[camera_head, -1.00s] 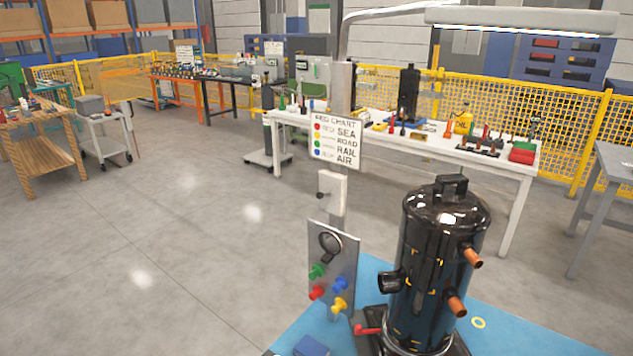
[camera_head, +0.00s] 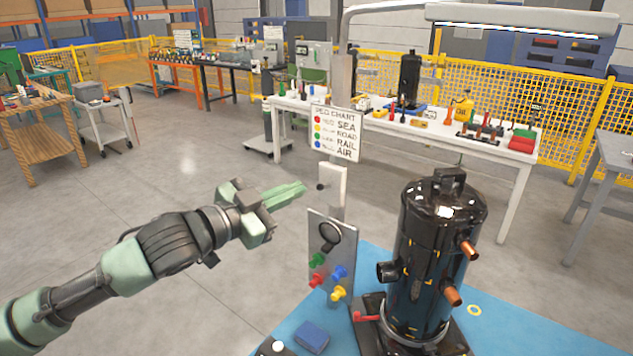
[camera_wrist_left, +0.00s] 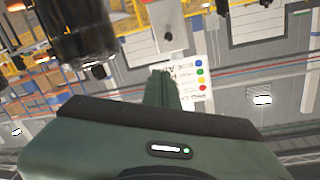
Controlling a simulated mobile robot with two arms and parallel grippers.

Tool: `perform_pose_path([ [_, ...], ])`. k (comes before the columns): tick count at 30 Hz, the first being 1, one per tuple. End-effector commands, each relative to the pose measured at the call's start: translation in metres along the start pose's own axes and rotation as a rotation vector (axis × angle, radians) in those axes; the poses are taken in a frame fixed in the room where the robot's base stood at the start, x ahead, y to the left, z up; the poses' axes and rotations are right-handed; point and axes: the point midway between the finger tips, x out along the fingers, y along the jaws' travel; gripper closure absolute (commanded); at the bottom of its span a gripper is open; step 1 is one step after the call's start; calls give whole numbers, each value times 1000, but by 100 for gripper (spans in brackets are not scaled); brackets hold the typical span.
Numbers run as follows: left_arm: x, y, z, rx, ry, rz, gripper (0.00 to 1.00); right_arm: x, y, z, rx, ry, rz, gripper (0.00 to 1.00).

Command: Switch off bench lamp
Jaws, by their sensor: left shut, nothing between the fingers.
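The bench lamp (camera_head: 520,19) is a long white bar on a bent grey arm at the top of the head view; a bright strip shows along its underside. On its post is a white switch box (camera_head: 333,186) with a small dark knob (camera_head: 320,187) on its left face. My left gripper (camera_head: 303,189) is shut and empty, its green fingertips pointing at the knob, just left of it in the picture; I cannot tell if they touch. In the left wrist view the shut fingers (camera_wrist_left: 162,75) lie below a grey box with a dark knob (camera_wrist_left: 168,36). My right gripper is not in view.
Below the box stands a grey panel (camera_head: 345,250) with coloured knobs. A sign (camera_head: 336,134) hangs above the box. A black compressor (camera_head: 437,255) stands on the blue surface (camera_head: 500,335) to the right. A white table (camera_head: 505,160) with tools is behind.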

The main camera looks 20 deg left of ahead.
Motion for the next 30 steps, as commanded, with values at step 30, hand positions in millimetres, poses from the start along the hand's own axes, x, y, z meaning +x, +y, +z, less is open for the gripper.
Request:
perform_pose_path([
  [30, 98, -8, -19, 9, 25, 1, 100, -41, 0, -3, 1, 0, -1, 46],
])
